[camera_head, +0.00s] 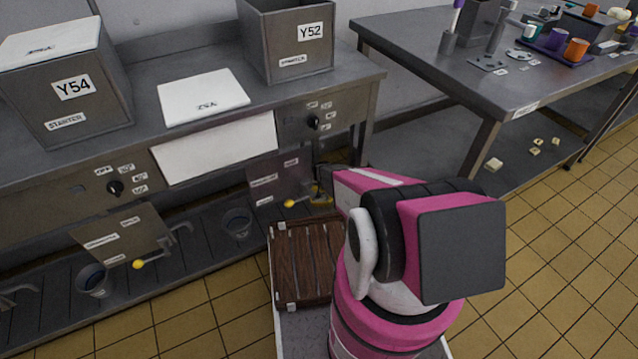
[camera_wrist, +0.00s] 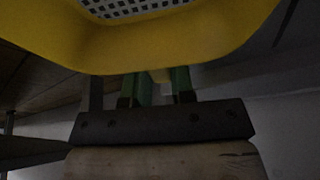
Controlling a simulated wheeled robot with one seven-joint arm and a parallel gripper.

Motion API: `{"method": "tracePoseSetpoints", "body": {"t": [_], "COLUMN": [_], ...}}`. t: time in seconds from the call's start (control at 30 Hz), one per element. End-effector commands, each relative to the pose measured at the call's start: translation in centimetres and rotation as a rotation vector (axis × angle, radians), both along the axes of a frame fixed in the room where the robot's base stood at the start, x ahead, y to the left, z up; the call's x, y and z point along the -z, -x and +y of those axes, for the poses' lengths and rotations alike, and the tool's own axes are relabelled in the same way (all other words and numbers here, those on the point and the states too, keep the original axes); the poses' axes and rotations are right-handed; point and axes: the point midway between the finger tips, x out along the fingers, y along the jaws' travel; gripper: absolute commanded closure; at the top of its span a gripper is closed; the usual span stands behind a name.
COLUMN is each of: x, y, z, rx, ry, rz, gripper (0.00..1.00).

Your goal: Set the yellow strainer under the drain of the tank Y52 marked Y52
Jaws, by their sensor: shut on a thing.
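The yellow strainer (camera_wrist: 150,45) fills the top of the wrist view, its perforated grey mesh facing the camera. My gripper (camera_wrist: 157,88), with green fingers, is shut on it at its near edge. The tank Y52 (camera_head: 288,55), a grey box with a Y52 label, stands on the bench above. A yellow-tipped drain lever (camera_head: 290,203) shows below it, left of the strainer. I cannot tell whether the strainer is right under the drain.
The tank Y54 (camera_head: 68,95) stands at the left, with another yellow-tipped lever (camera_head: 139,264) below. Dark cups (camera_head: 237,222) sit on the low shelf. A wooden crate (camera_head: 303,262) is beside my arm.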

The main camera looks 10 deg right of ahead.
Motion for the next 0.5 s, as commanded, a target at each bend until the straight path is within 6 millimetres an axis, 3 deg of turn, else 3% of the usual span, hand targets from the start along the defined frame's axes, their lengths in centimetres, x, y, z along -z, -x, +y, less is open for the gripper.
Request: {"method": "tracePoseSetpoints", "body": {"t": [0.27,0.3,0.37,0.5], "x": [0.22,0.28,0.23,0.22], "y": [0.02,0.02,0.03,0.04], "z": [0.00,0.00,0.00,0.00], "rx": [0.000,0.000,0.000,0.000], "ry": [0.000,0.000,0.000,0.000], "rz": [0.000,0.000,0.000,0.000], "gripper": [1.00,0.74,0.54,0.52]}}
